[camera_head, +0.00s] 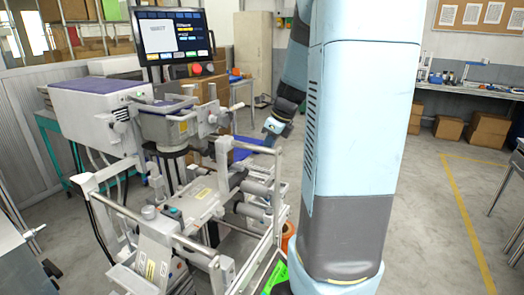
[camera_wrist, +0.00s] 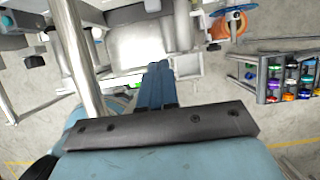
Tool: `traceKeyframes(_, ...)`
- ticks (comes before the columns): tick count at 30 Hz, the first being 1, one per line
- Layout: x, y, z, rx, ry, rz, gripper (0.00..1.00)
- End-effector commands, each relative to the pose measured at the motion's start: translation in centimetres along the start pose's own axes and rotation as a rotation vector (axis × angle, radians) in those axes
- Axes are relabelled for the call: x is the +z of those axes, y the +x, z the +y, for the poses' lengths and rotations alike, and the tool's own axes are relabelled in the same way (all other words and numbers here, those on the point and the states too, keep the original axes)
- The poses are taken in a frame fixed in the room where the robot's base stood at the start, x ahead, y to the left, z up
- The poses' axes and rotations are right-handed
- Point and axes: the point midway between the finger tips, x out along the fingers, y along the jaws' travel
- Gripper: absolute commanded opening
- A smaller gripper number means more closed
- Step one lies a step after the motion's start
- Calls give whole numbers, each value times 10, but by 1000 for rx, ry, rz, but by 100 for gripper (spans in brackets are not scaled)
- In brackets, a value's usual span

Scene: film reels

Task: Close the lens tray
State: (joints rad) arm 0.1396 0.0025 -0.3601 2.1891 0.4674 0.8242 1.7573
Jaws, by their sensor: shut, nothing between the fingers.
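A grey and white film machine (camera_head: 205,200) stands left of centre in the head view, with many rails and rollers. I cannot tell for certain which part of it is the lens tray. A flat blue-purple piece (camera_head: 245,147) shows on its far right side, close to my gripper (camera_head: 270,139), partly hidden by rails. In the wrist view the blue fingers of my gripper (camera_wrist: 157,80) are together with nothing between them. They point toward a pale grey panel (camera_wrist: 140,45) of the machine. I cannot tell whether they touch it.
A screen (camera_head: 170,33) stands above the machine. A metal rail (camera_wrist: 82,60) runs close left of my fingers. A rack of coloured reels (camera_wrist: 285,78) and an orange reel (camera_wrist: 228,25) are at the right. Cardboard boxes (camera_head: 478,130) are at the back; the right floor is mostly clear.

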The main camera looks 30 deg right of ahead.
Motion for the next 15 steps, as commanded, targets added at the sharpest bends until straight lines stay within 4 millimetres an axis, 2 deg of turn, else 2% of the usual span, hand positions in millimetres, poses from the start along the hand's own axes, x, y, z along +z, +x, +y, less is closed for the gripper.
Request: traceKeyframes(15,-3,88,-1,0,2,4,0)
